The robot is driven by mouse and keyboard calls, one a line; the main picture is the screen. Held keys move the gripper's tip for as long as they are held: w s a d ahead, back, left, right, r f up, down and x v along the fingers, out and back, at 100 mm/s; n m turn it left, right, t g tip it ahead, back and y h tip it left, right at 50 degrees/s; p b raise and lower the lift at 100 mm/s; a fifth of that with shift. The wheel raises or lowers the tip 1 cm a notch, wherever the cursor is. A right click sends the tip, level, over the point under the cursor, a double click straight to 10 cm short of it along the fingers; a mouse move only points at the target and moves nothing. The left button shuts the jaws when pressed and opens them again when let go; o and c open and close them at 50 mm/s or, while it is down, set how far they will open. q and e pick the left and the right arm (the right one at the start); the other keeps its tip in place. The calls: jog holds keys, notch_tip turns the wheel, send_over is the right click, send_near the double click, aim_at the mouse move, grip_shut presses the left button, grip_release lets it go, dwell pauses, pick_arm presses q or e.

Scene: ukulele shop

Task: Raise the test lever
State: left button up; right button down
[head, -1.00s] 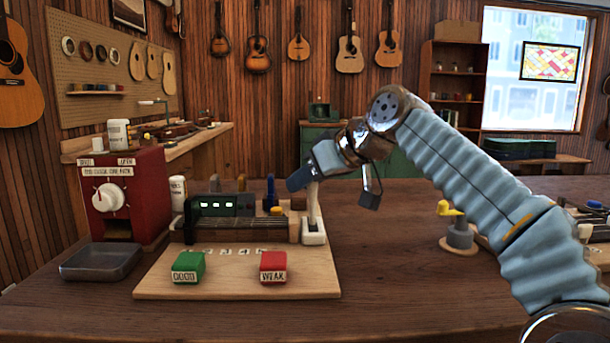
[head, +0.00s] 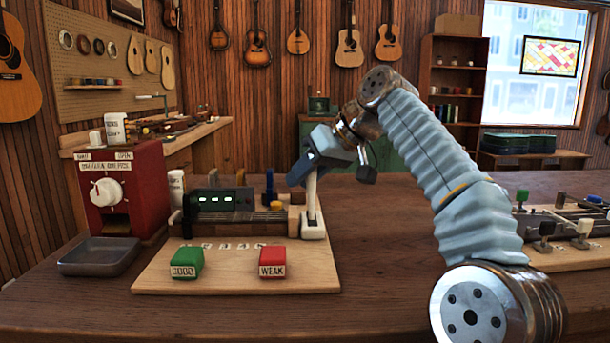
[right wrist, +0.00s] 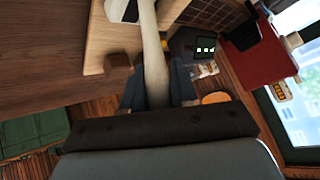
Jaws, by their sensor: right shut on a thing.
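The test lever (head: 312,205) is a pale, near-upright stick in a white base at the right end of the test rig (head: 225,208). My right gripper (head: 308,172) is shut on its upper part, coming from the right. In the right wrist view the pale lever (right wrist: 155,65) runs between the two dark fingers (right wrist: 157,92). The rig has a dark panel with small lit displays. A green GOOD button (head: 187,263) and a red WEAK button (head: 272,262) stand in front on the wooden board (head: 230,282). My left gripper is not in view.
A red box with a white dial (head: 106,192) stands left of the rig, with a grey metal tray (head: 100,256) before it. Another board with small levers (head: 560,225) lies at the right. The table (head: 385,240) between them is mostly clear.

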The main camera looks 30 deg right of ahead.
jog(key=c, duration=1)
grip_release()
jog(key=shift+w, duration=0.1)
jog(key=shift+o, duration=0.2)
jog(key=s+d+r, duration=0.1)
jog(key=s+d, duration=0.2)
jog(key=s, duration=0.4)
jog(key=s+d+r, duration=0.2)
jog(key=s+d, duration=0.2)
jog(key=s, duration=0.3)
jog(key=shift+r, duration=0.25)
jog(key=shift+w+d, duration=0.1)
